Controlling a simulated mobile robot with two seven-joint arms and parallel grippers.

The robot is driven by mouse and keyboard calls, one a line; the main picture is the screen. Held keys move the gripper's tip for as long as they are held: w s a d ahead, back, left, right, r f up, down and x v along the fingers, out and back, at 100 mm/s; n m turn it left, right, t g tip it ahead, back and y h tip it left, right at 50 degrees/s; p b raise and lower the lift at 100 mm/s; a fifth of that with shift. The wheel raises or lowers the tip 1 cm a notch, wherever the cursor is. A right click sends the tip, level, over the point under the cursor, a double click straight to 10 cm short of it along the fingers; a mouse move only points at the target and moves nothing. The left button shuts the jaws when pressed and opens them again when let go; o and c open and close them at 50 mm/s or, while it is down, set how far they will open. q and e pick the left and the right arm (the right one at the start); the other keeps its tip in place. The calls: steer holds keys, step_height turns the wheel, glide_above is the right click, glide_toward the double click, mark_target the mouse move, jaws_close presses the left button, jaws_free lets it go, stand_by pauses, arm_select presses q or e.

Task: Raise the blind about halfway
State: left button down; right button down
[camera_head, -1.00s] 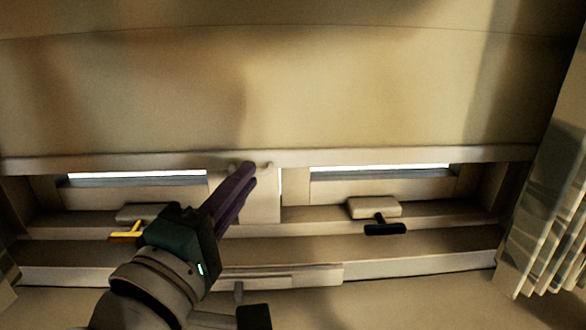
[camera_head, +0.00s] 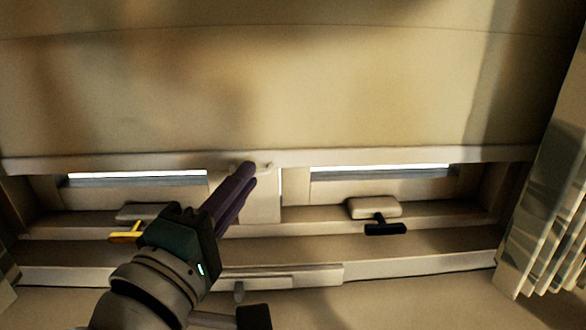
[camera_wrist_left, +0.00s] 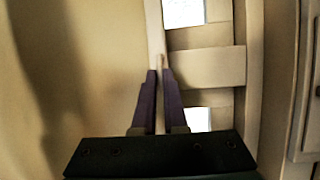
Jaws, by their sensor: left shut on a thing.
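The beige blind (camera_head: 300,90) fills the upper part of the head view. Its pale bottom bar (camera_head: 400,155) runs across the window, with thin bright gaps below it. My left gripper (camera_head: 248,170) reaches up from the lower left to the middle of the bar. In the left wrist view its two purple fingers (camera_wrist_left: 160,75) are close together at the bar's edge (camera_wrist_left: 155,30). It is shut on a small part at the bar, probably the blind's pull knob; the fingers mostly hide it. My right gripper is not in view.
A pleated curtain (camera_head: 550,220) hangs at the right edge.

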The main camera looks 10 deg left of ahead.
arm_select(q)
step_height(320, 180, up, 32)
steer(key=p, duration=3)
steer(key=shift+r, duration=0.25)
steer(key=c, duration=1)
jaws_free()
steer(key=shift+o, duration=0.2)
steer(key=s+a+f+b, duration=0.1)
steer(key=s+b, duration=0.2)
steer(key=s, duration=0.7)
steer(key=shift+w+a+f, duration=0.1)
